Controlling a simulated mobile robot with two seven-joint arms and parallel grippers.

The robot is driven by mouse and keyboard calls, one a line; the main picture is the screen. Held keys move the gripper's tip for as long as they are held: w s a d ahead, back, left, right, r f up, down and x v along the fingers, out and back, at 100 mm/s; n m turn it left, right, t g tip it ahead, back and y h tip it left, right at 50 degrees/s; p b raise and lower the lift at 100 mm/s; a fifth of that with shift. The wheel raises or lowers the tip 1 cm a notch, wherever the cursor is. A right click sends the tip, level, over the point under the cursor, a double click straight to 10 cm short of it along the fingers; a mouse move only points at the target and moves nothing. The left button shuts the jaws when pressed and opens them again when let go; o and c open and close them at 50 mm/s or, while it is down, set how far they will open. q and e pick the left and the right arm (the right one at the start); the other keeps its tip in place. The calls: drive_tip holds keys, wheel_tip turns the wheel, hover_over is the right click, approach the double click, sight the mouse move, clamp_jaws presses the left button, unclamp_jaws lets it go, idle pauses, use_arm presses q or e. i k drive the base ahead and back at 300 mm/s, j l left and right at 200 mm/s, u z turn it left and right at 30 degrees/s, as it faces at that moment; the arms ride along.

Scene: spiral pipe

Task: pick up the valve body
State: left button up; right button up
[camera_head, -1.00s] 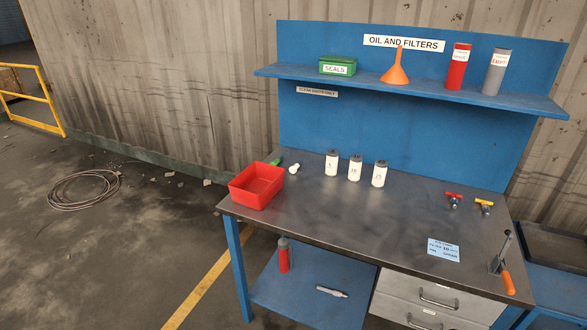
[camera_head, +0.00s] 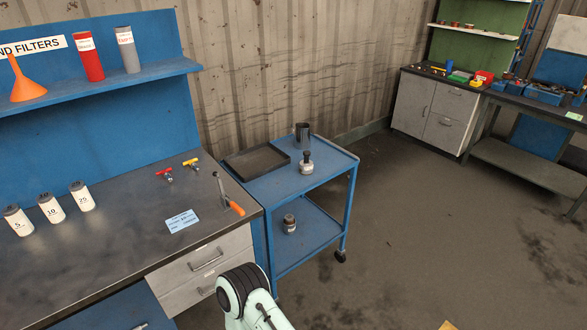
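I cannot tell for sure which thing is the valve body. A silver round fitting with a black knob (camera_head: 306,163) stands upright on the top of the blue cart (camera_head: 346,157). A smaller dark and silver cylindrical piece (camera_head: 289,223) stands on the cart's lower shelf. A red-handled valve (camera_head: 166,175) and a yellow-handled valve (camera_head: 192,164) lie on the workbench (camera_head: 125,205). Part of my arm shows at the bottom centre, in front of the bench drawers. Neither of my grippers is in view.
A dark tray (camera_head: 256,162) and a dark cup (camera_head: 302,133) share the cart top. An orange-handled lever tool (camera_head: 235,207) sits at the bench's right end. Three white bottles (camera_head: 51,208) stand at left. Open floor (camera_head: 430,240) lies right of the cart.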

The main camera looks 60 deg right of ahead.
sight(306, 170)
drive_tip(key=z, duration=2.25)
drive_tip(key=u, duration=0.5)
drive_tip(key=i+l+u, duration=0.15)
drive_tip(key=u, duration=0.25)
drive_tip(key=l+u, duration=0.25)
drive_tip(key=u, duration=0.15)
drive_tip(key=i+l+u, duration=0.15)
drive_tip(key=l+u, duration=0.5)
drive_tip(key=l, duration=0.2)
drive_tip(key=l+u, duration=0.25)
drive_tip(key=l, duration=0.2)
drive_tip(key=l+u, duration=0.1)
drive_tip(key=l, duration=0.6)
drive_tip(key=k+l+u, duration=0.1)
drive_tip(key=l, duration=0.65)
drive_tip(key=l+u, duration=0.1)
drive_tip(key=l, duration=0.6)
drive_tip(key=k, duration=0.05)
